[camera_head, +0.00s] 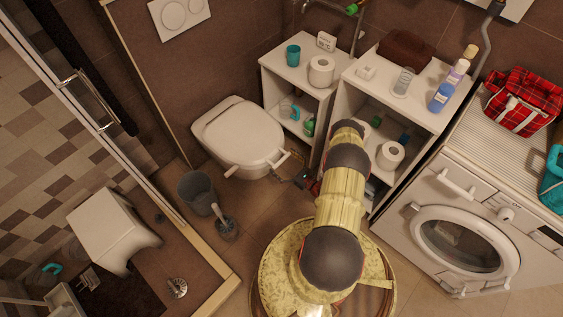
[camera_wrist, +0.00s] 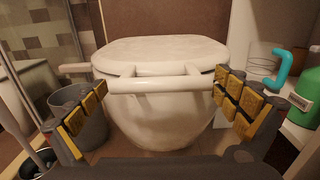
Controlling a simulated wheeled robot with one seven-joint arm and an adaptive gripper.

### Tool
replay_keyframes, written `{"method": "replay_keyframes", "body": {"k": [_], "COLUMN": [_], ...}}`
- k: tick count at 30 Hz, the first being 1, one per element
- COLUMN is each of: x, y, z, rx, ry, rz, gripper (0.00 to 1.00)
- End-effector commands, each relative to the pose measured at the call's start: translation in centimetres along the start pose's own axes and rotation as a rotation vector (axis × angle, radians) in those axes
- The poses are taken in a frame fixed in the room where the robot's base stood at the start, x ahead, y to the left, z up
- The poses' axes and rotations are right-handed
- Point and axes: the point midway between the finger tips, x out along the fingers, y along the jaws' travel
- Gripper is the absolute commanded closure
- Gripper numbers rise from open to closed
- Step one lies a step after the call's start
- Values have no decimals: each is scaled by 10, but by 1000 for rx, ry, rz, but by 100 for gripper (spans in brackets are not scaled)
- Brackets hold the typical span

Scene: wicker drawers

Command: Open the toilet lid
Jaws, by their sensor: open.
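The white toilet (camera_head: 240,138) stands against the wall left of centre in the head view, with its lid (camera_head: 236,128) down. In the wrist view the toilet bowl (camera_wrist: 160,122) and the closed lid (camera_wrist: 160,50) fill the middle. A white bar handle (camera_wrist: 160,85) runs across the lid's front edge; it also shows at the toilet's front in the head view (camera_head: 262,170). My gripper (camera_wrist: 165,103) is open, its yellow-padded fingers spread left and right in front of the bar. I see no contact with the bar.
A white shelf (camera_head: 300,72) with bottles and paper rolls is close on the right. A washing machine (camera_head: 440,205) stands farther right. A white stool (camera_head: 112,228) is at the left.

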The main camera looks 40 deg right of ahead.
Motion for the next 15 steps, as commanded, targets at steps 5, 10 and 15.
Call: {"method": "replay_keyframes", "body": {"k": [5, 10, 15], "x": [2, 2, 2], "y": [0, 0, 0], "z": [0, 0, 0], "rx": [0, 0, 0], "ry": [0, 0, 0], "rz": [-1, -1, 0], "gripper": [0, 3, 13]}}
